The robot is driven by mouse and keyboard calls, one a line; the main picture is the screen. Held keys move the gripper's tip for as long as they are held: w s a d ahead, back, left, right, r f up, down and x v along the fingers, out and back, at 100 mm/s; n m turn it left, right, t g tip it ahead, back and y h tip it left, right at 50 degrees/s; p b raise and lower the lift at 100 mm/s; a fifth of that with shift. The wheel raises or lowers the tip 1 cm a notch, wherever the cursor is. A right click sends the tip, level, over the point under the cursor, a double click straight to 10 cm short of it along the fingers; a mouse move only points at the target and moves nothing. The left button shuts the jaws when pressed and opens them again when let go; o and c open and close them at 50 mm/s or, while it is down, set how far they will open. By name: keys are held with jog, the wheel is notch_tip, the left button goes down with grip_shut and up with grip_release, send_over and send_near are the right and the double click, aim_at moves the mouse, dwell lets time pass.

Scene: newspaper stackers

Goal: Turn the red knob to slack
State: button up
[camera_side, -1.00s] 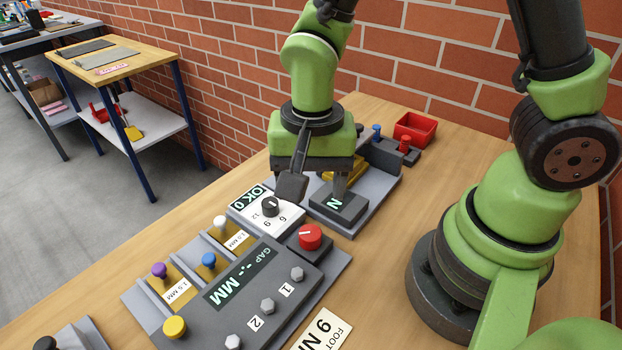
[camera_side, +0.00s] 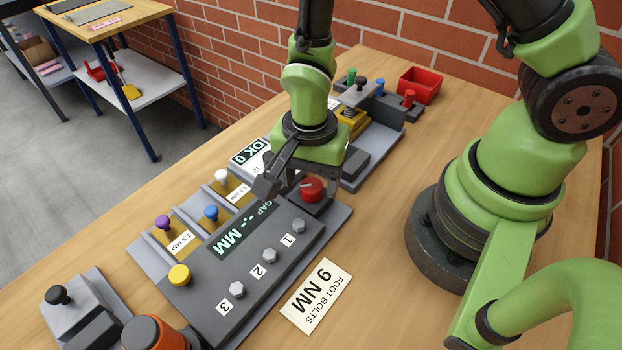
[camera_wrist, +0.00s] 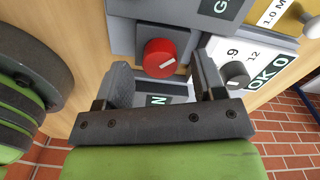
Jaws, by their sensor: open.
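The red knob (camera_side: 312,189) sits on a dark block at the upper right corner of the grey gap panel (camera_side: 255,262). In the wrist view the red knob (camera_wrist: 159,58) shows a white pointer line toward its lower right. My gripper (camera_side: 287,190) is open and empty, close by the knob in the side view. In the wrist view its two fingers (camera_wrist: 163,75) reach toward the knob, one on each side of it. I cannot tell whether either finger touches it. No slack marking is legible.
A white dial with a black knob (camera_wrist: 236,74) and an "OK 0" display lies close beside one finger. White, blue (camera_side: 211,213), purple and yellow (camera_side: 179,275) knobs stand nearby. A red bin (camera_side: 419,85) is at the back. Bare table lies around the "9 NM" card (camera_side: 316,295).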

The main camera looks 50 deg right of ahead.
jog(key=shift+f, duration=0.7)
jog(key=c, duration=0.9)
